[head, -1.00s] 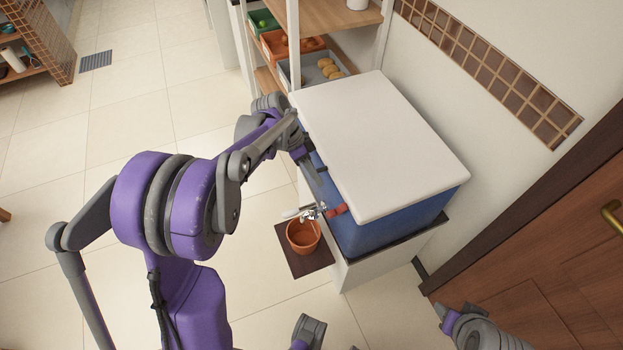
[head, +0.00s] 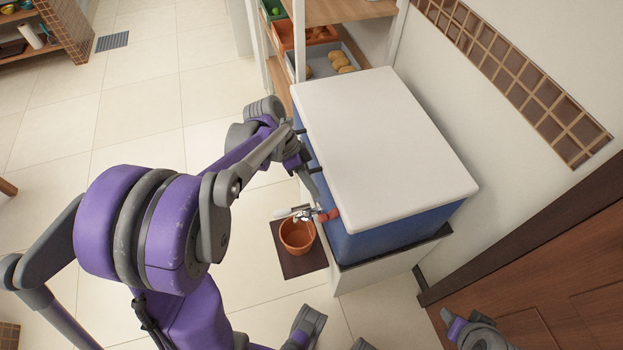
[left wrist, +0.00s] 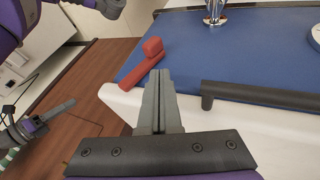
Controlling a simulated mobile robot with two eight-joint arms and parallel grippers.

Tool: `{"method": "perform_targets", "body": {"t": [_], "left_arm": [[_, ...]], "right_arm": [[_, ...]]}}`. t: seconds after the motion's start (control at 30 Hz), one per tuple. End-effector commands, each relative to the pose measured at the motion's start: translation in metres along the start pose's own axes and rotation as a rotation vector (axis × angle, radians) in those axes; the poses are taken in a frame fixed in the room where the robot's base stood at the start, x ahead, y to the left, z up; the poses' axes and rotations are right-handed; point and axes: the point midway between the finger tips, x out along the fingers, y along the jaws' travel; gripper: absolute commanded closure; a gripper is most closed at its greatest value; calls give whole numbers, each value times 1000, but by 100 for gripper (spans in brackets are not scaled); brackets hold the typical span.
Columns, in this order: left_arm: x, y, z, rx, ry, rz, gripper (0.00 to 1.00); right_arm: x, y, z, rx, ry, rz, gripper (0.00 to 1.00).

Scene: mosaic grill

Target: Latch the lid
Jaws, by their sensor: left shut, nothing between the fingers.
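The blue cooler (head: 400,232) has a white lid (head: 385,140) that lies flat on top. A red latch (head: 329,215) is at the front, under the lid's edge near its right end. In the left wrist view the red latch (left wrist: 143,72) lies tilted, partly over the blue wall and partly over the white lid rim (left wrist: 230,125). My left gripper (head: 317,195) is beside the cooler's front. In the wrist view its shut, empty fingers (left wrist: 161,78) point close beside the latch; I cannot tell whether they touch. My right arm shows at the lower right; its fingers are unclear.
A dark handle (left wrist: 262,95) runs along the cooler's front edge. A metal tap (head: 303,213) sticks out of the front above an orange pot (head: 297,235) on a dark mat. Shelves with crates stand behind. A wooden door (head: 540,290) is at the right.

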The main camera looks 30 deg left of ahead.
Motion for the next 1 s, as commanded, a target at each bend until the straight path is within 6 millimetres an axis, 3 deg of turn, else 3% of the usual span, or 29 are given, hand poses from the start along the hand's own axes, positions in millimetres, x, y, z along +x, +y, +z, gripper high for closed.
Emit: {"method": "perform_targets", "body": {"t": [0.1, 0.33, 1.0], "left_arm": [[24, 0, 0, 2, -1, 2, 100], [50, 0, 0, 0, 0, 0, 100], [60, -1, 2, 0, 0, 0, 100]], "right_arm": [[4, 0, 2, 0, -1, 0, 51], [7, 0, 4, 0, -2, 0, 51], [11, 0, 6, 0, -4, 0, 51]]}}
